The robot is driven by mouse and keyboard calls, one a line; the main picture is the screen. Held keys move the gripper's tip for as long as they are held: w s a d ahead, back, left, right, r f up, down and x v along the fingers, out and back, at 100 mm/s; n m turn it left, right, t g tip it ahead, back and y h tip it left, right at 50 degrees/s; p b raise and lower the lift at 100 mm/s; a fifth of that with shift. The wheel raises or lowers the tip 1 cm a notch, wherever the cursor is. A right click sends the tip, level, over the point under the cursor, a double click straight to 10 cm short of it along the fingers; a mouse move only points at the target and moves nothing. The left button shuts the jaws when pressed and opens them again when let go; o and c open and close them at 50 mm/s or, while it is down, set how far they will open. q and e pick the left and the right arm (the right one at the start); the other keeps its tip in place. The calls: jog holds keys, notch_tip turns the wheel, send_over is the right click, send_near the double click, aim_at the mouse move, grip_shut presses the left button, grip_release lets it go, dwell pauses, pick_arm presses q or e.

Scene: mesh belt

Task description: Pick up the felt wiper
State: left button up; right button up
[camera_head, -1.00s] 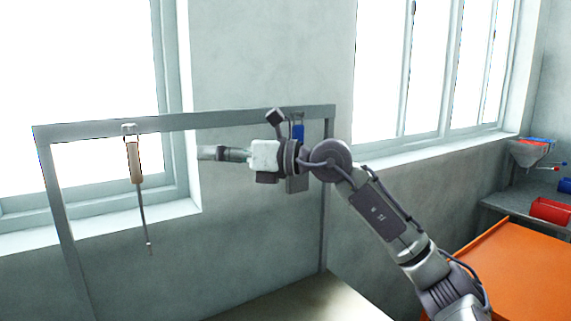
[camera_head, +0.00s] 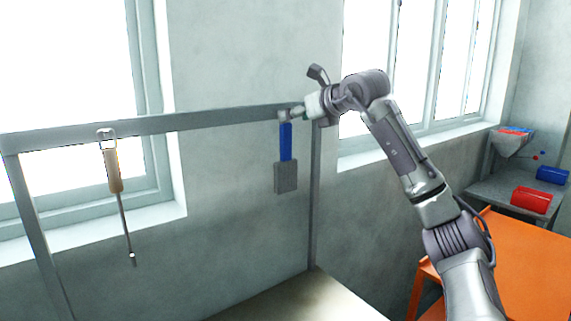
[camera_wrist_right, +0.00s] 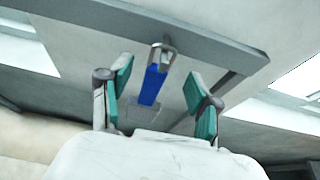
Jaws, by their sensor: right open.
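The felt wiper (camera_head: 286,143) hangs from a hook on the grey rail, with a blue handle above and a flat grey pad below. My right gripper (camera_head: 292,112) is at rail height beside the top of the wiper in the head view. In the right wrist view the wiper (camera_wrist_right: 152,86) hangs between and beyond the open teal-padded fingers of the right gripper (camera_wrist_right: 158,90). The fingers look apart from the handle, and nothing is held. My left gripper is not in view.
A tool with a tan handle and thin shaft (camera_head: 114,170) hangs from the rail (camera_head: 200,120) at the left. A pale table (camera_head: 300,300) lies below the frame. An orange table (camera_head: 520,260) and red bin (camera_head: 531,200) are at the right.

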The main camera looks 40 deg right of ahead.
jog(key=p+x, duration=0.3)
jog(key=x, duration=0.1)
jog(key=shift+w+f, duration=0.15)
jog(key=shift+w, duration=0.25)
jog(key=shift+w+d+f, duration=0.1)
jog(key=shift+w, duration=0.1)
jog(key=shift+s, duration=0.15)
jog(key=c, duration=0.5)
grip_shut()
